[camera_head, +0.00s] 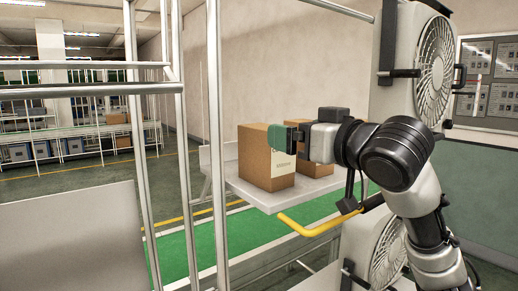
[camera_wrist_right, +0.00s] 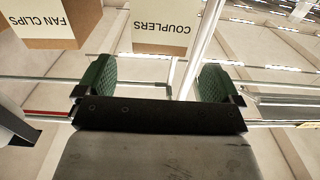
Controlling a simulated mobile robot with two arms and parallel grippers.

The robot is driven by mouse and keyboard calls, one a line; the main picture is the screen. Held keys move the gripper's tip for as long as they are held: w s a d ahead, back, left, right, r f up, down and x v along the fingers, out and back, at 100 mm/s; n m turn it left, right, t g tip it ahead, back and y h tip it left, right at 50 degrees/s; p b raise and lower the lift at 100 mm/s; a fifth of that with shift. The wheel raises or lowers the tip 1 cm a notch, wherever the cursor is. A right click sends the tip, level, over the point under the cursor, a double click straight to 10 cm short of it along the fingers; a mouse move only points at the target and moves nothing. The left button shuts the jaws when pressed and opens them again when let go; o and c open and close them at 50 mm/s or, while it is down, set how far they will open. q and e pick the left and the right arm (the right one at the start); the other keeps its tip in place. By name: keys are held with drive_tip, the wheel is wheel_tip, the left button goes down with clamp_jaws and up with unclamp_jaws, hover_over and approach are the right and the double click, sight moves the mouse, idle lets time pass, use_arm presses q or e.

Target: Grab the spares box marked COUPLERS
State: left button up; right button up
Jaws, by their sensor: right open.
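The box marked COUPLERS (camera_wrist_right: 166,22) is brown cardboard with a pale label, upside down at the top centre of the right wrist view. It appears to be the left box (camera_head: 254,160) on the shelf in the head view, where its label is too small to read. My right gripper (camera_head: 289,140) is open, with green finger pads, in front of the boxes. In the right wrist view the fingers (camera_wrist_right: 157,80) are spread with nothing between them, and the COUPLERS box is beyond them. My left gripper is not in view.
A second box, marked FAN CLIPS (camera_wrist_right: 55,20), stands beside it, partly hidden by my right arm in the head view. Both rest on a pale shelf (camera_head: 262,197) with a yellow rail (camera_head: 310,230) below. Metal posts (camera_head: 217,120) stand left; fans (camera_head: 433,62) stand right.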

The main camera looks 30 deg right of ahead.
sight(265, 155)
drive_tip(key=w+p, duration=0.1)
drive_tip(key=w, duration=0.1)
drive_tip(key=w+p, duration=0.1)
drive_tip(key=w, duration=0.2)
drive_tip(key=w+p, duration=0.2)
drive_tip(key=shift+w+a, duration=0.15)
drive_tip(key=shift+a, duration=0.15)
drive_tip(key=shift+w, duration=0.25)
drive_tip(key=shift+w+f, duration=0.1)
drive_tip(key=shift+f, duration=0.05)
drive_tip(key=shift+a, duration=0.1)
drive_tip(key=shift+c, duration=1.2)
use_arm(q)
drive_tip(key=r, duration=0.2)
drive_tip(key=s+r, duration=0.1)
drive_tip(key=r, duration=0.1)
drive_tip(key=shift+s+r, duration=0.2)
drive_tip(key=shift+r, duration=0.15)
use_arm(e)
drive_tip(key=c, duration=1.4)
